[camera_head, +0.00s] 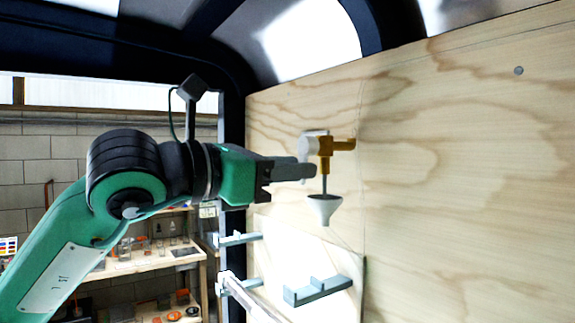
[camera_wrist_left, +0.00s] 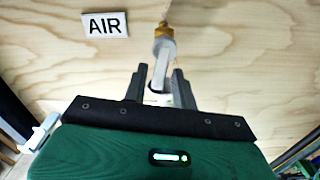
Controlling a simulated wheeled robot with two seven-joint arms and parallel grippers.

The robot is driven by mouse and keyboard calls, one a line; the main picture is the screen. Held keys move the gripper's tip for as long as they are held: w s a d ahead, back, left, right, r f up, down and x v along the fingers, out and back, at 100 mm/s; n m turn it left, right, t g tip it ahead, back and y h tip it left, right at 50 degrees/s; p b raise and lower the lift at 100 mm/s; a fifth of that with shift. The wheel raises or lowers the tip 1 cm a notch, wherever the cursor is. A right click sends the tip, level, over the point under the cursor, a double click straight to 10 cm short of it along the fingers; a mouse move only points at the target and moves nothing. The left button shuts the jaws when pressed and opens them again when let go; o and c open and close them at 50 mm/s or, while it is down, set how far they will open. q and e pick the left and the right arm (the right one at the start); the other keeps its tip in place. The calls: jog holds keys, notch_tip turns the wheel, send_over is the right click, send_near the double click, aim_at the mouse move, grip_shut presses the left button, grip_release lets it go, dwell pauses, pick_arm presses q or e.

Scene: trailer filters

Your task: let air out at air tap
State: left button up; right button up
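The air tap (camera_head: 326,146) is a brass fitting on the plywood wall, with a white handle (camera_head: 308,146) on its left side. In the left wrist view the brass tap (camera_wrist_left: 163,31) is at the top centre, with a white part (camera_wrist_left: 160,62) running down from it. My left gripper (camera_head: 310,171) is close to the tap, just below the handle. In the left wrist view its fingers (camera_wrist_left: 161,70) stand apart, either side of the white part, with gaps showing. Whether they touch it is unclear. My right gripper is not in view.
An AIR label (camera_wrist_left: 105,24) is on the plywood (camera_head: 450,180). Grey brackets (camera_head: 318,290) project from the wall below. Shelves with small items (camera_head: 150,262) stand at the back left.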

pick_arm(q)
grip_shut()
jog(key=shift+w+a+r+m+b, duration=0.4)
jog(key=shift+m+b, duration=1.1)
jog(key=shift+m, duration=1.15)
jog(key=shift+w+a+r+m+b, duration=0.1)
jog(key=shift+w+r+m+b, duration=0.3)
jog(key=shift+m+b, duration=1.65)
jog(key=shift+w+a+r+m+b, duration=0.2)
jog(key=shift+r+m+b, duration=0.55)
jog(key=shift+m, duration=2.45)
jog(key=shift+f, duration=0.1)
jog(key=shift+s, duration=0.1)
jog(key=shift+o, duration=1.5)
grip_release()
